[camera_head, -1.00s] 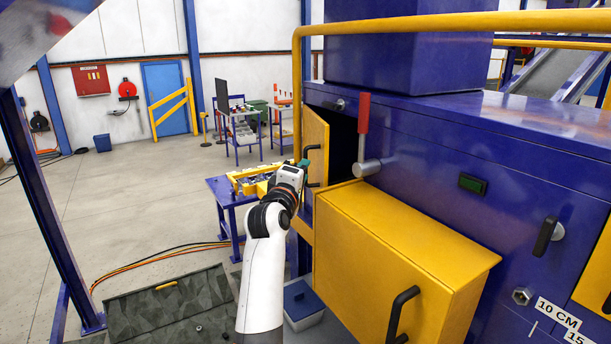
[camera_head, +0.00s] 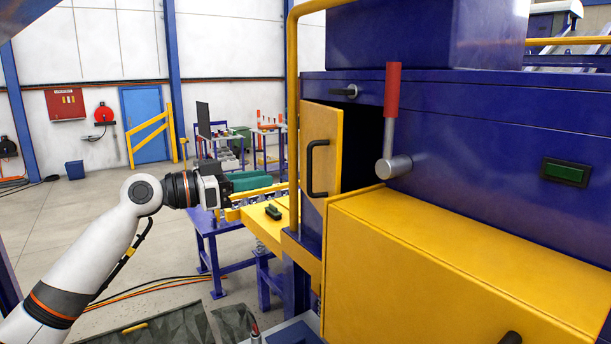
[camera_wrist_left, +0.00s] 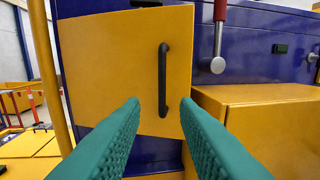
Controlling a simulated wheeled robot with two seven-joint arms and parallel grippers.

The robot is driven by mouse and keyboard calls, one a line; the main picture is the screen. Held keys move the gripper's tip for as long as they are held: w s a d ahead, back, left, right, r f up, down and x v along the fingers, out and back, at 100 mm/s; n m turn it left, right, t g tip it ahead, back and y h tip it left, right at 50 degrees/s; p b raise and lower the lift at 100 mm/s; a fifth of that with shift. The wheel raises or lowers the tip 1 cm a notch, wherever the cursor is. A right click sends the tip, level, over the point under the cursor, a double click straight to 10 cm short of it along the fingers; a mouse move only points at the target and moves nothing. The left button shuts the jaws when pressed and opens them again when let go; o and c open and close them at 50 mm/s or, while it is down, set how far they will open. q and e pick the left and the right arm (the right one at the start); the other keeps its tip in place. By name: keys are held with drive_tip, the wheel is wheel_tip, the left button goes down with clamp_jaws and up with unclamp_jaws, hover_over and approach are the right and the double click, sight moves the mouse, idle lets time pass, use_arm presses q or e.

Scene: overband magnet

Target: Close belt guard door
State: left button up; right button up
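The belt guard door (camera_head: 322,135) is a yellow panel with a black bar handle (camera_head: 311,170). It stands ajar on the blue machine housing, with a dark opening to its right. My left gripper (camera_head: 268,184) is left of the door in the head view, apart from it, with teal fingers pointing at it. In the left wrist view the door (camera_wrist_left: 110,75) faces me and the upright handle (camera_wrist_left: 162,80) appears between and beyond the two spread fingers (camera_wrist_left: 160,103). Nothing is between the fingers. My right gripper is not in view.
A yellow post and rail (camera_head: 292,100) stands just left of the door. A red-handled lever (camera_head: 392,90) and a large yellow box cover (camera_head: 450,265) are to the right. A yellow-topped bench (camera_head: 270,228) lies below the gripper. Open floor (camera_head: 75,215) is at left.

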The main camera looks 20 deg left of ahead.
sight(309, 171)
use_arm(q)
drive_tip(key=p+x, duration=0.4)
drive_tip(key=x, duration=0.7)
drive_tip(key=shift+d+r, duration=0.1)
drive_tip(key=shift+d, duration=0.15)
clamp_jaws()
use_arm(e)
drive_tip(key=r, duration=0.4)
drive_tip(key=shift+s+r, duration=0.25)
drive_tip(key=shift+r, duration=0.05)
